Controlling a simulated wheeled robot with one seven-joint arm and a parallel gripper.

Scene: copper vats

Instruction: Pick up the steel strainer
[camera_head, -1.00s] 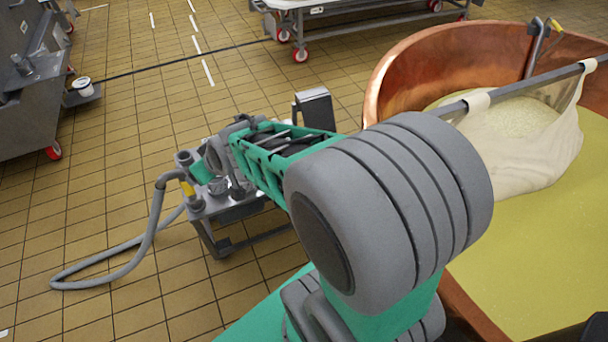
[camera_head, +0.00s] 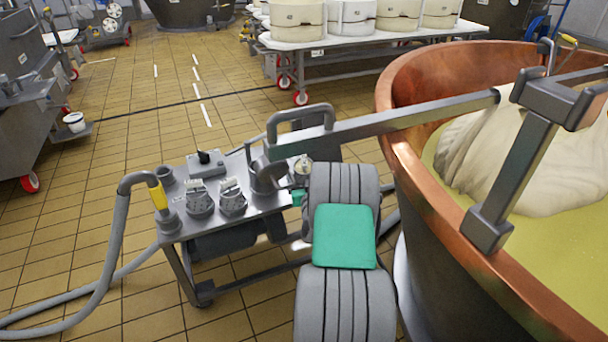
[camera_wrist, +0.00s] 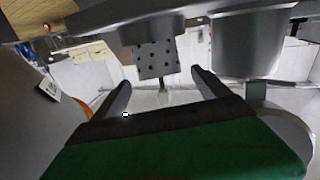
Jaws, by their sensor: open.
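In the head view my arm covers most of the gripper at the right end of a steel cart (camera_head: 225,222). I cannot clearly make out the strainer there.
The cart carries several metal fittings and a grey hose (camera_head: 115,235). A large copper vat (camera_head: 440,200) stands close on the right, with a steel bar (camera_head: 410,118) reaching over its rim. A table with white moulds (camera_head: 350,38) is behind.

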